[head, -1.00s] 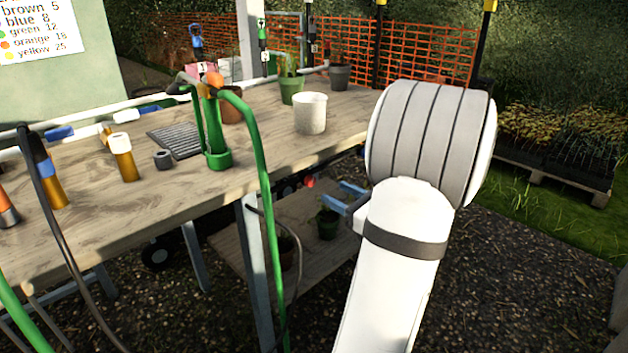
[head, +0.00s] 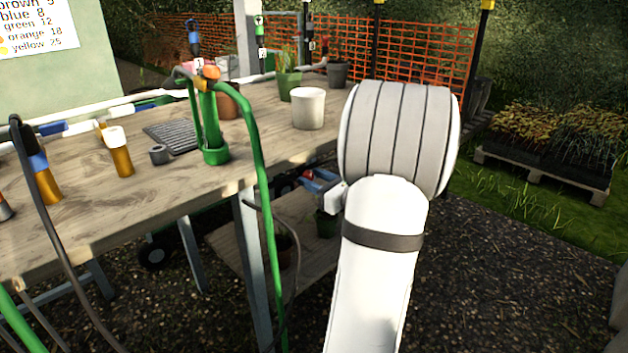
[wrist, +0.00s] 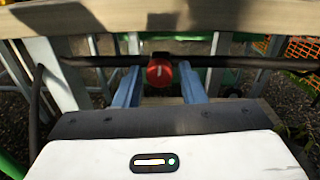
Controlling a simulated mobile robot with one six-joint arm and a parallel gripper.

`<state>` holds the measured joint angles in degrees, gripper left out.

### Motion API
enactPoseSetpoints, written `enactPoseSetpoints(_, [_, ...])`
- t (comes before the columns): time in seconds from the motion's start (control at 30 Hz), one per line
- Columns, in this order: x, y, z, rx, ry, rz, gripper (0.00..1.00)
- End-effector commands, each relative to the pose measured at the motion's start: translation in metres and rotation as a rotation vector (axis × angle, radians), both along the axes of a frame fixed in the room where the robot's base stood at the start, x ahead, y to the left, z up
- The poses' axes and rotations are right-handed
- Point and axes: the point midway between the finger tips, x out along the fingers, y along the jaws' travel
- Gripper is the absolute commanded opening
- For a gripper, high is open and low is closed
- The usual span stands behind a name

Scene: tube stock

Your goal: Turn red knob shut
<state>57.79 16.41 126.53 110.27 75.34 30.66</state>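The red knob (wrist: 160,72) sits on a dark horizontal pipe (wrist: 90,61) under the bench top. It has a small pale mark on its face. My gripper (wrist: 159,84) is open, with one blue finger on each side of the knob in the wrist view. Gaps show between the knob and both fingers. In the head view the red knob (head: 307,174) shows only as a small red patch by my blue fingers, partly hidden. I cannot tell there how deep it sits between them.
The wooden bench top (head: 80,225) lies just above my gripper, with a metal leg (head: 252,270) to the left. A green hose (head: 268,200) hangs in front of that leg. A lower shelf (head: 235,240) holds potted plants.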

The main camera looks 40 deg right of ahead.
Motion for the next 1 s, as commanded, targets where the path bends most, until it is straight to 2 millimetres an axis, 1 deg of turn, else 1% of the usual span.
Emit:
enactPoseSetpoints(0.03, [0.0000, 0.0002, 0.0000, 0.000, 0.000, 0.000, 0.32])
enactPoseSetpoints(0.3, [0.0001, 0.0005, 0.0000, 0.000, 0.000, 0.001, 0.10])
enactPoseSetpoints(0.4, [0.0001, 0.0005, 0.0000, 0.000, 0.000, 0.001, 0.04])
enactPoseSetpoints(0.47, [0.0002, 0.0006, -0.0006, -0.009, -0.001, 0.001, 0.04])
enactPoseSetpoints(0.67, [0.0003, 0.0011, -0.0008, -0.108, -0.010, 0.002, 0.04])
enactPoseSetpoints(0.87, [0.0004, 0.0012, 0.0004, -0.107, -0.009, 0.003, 0.04])
enactPoseSetpoints(0.9, [0.0003, 0.0013, 0.0004, -0.107, -0.009, 0.003, 0.29])
enactPoseSetpoints(1.0, [0.0004, 0.0013, 0.0004, -0.107, -0.009, 0.003, 0.37])
